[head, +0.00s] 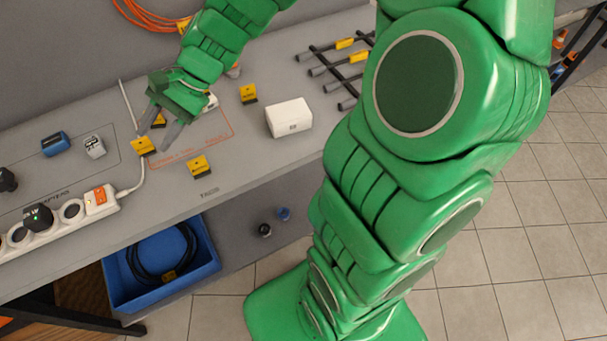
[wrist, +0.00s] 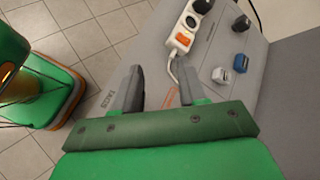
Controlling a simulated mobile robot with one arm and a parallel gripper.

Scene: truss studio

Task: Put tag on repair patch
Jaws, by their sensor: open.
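The repair patch looks to be the orange-outlined area (head: 203,132) on the grey bench; lettering on its near edge is too small to read surely. Yellow tags with dark print lie about: one (head: 199,167) just outside the near edge, one (head: 248,94) past the right side, and one (head: 143,146) at the near left corner, by a white cable. Another yellow piece (head: 159,118) is partly hidden behind my gripper (head: 156,136). My gripper is open over the patch's left side. In the wrist view, no tag shows between its fingers (wrist: 158,87).
A white box (head: 289,118) stands right of the patch. A power strip (head: 60,218) and adapters (head: 54,143) lie left. A rack of dark rods (head: 325,69) is behind. A blue bin (head: 205,258) with coiled cable sits below the bench edge.

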